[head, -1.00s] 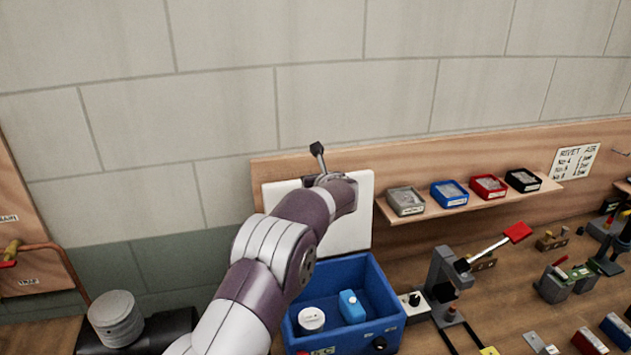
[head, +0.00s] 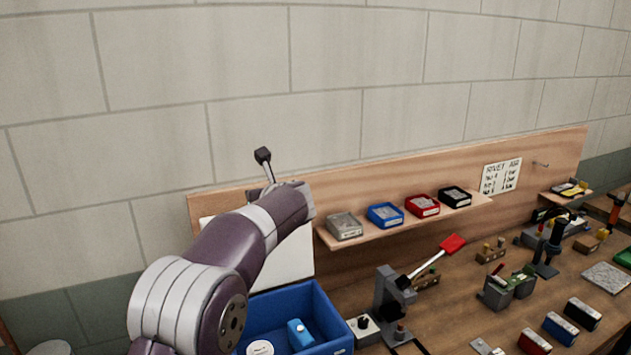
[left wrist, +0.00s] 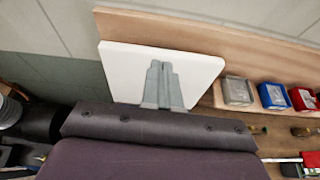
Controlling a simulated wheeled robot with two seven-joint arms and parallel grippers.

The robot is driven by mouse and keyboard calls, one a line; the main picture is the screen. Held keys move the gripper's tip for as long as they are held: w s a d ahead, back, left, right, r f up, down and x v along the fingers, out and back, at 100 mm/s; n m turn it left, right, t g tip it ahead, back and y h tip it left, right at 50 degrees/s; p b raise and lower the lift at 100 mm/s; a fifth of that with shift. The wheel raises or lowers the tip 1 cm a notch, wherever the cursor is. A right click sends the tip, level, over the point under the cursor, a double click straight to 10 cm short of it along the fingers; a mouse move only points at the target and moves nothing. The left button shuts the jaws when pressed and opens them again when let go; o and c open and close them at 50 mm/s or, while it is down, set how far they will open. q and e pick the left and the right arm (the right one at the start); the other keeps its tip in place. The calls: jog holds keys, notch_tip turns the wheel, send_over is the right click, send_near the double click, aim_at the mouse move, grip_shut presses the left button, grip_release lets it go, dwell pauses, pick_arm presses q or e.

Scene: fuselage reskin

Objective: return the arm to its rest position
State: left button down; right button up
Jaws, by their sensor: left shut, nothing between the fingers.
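My left arm (head: 245,240) comes in from the lower left of the head view and reaches up and right, in front of the white panel. A thin rod with a dark block stands up at its far end. The fingers are hidden behind the arm in the head view. In the left wrist view my left gripper (left wrist: 158,68) shows as grey fingers close together, shut and empty, with the white panel (left wrist: 207,68) behind them. I cannot tell the gap to the panel. My right arm and gripper are not in view.
A blue bin (head: 325,314) with a white round item and a blue container stands below the arm. A wooden shelf (head: 372,237) holds several small trays. A grey press (head: 388,290) with a red-handled lever stands right of the bin. Tools and boxes cover the bench farther right.

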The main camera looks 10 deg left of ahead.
pick_arm(q)
jog(key=s+d+f+m+h, duration=0.1)
jog(key=d+f+m+h, duration=0.25)
jog(key=m, duration=0.55)
jog(key=s+d+f+m+h+b, duration=0.1)
jog(key=s+d+f+m+h, duration=0.1)
jog(key=f+m, duration=0.45)
jog(key=s+d+f+m+h, duration=0.1)
jog(key=d+f+m+h, duration=0.2)
jog(key=m, duration=0.7)
jog(key=s+a+f+m+g+b, duration=0.1)
jog(key=s+f+m+g, duration=0.2)
jog(key=s, duration=0.7)
jog(key=s+a+f+m+g+b, duration=0.1)
jog(key=s+f+m+g, duration=0.2)
jog(key=s+f+m, duration=0.5)
jog(key=s+a+f+m+g+b, duration=0.1)
jog(key=s+f+m+g, duration=0.2)
jog(key=s, duration=1.1)
notch_tip(320, 180, down, 3)
jog(key=m+y, duration=0.1)
jog(key=m, duration=0.2)
jog(key=shift+s+a+r+g+b, duration=0.15)
jog(key=shift+s+a+g+b, duration=0.05)
jog(key=shift+g+b, duration=0.2)
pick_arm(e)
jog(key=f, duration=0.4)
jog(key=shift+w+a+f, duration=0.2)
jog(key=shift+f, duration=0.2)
